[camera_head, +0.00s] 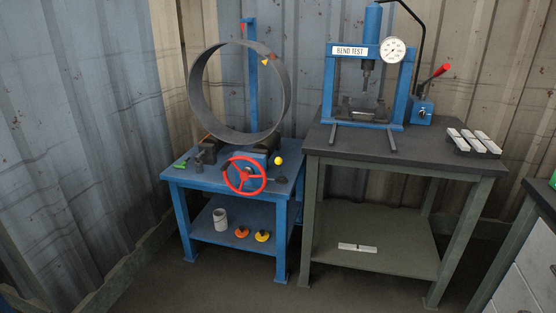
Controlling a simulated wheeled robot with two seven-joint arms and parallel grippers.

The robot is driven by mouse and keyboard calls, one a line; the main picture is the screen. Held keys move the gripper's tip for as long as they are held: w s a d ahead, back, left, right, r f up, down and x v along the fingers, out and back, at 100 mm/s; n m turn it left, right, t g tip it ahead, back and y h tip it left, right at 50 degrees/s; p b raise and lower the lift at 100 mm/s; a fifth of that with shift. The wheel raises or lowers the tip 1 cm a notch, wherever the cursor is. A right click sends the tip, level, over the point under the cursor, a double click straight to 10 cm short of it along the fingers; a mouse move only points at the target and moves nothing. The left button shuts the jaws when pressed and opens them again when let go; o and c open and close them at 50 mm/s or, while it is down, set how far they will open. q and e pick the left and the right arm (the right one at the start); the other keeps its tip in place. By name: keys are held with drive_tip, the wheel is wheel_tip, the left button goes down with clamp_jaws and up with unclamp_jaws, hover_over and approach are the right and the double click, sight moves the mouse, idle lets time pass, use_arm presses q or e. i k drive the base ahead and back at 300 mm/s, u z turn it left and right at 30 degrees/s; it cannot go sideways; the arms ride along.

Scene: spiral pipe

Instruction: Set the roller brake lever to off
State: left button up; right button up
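A blue bench (177,181) stands left of centre. A large grey pipe ring (198,106) stands upright on dark rollers (212,145) on the bench top. A red handwheel (230,178) faces me at the bench's front. A small yellow ball knob (278,160) sits just right of the rollers, and a small green piece (180,165) lies at the bench's left side. Either could belong to the brake lever; I cannot tell which, nor read its setting. A small dark pedal-like piece (281,179) is at the right. Neither of my grippers is in view.
A dark-topped table (420,155) adjoins at the right, with a blue bend-test press (330,85), a red-handled lever unit (421,110) and several light bars (466,142). The bench's lower shelf holds a grey cup (220,219). Open floor (240,297) lies in front.

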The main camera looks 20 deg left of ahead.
sight(278, 161)
drive_tip(key=u, duration=0.75)
drive_tip(key=i, duration=1.9)
drive_tip(key=z, duration=0.7)
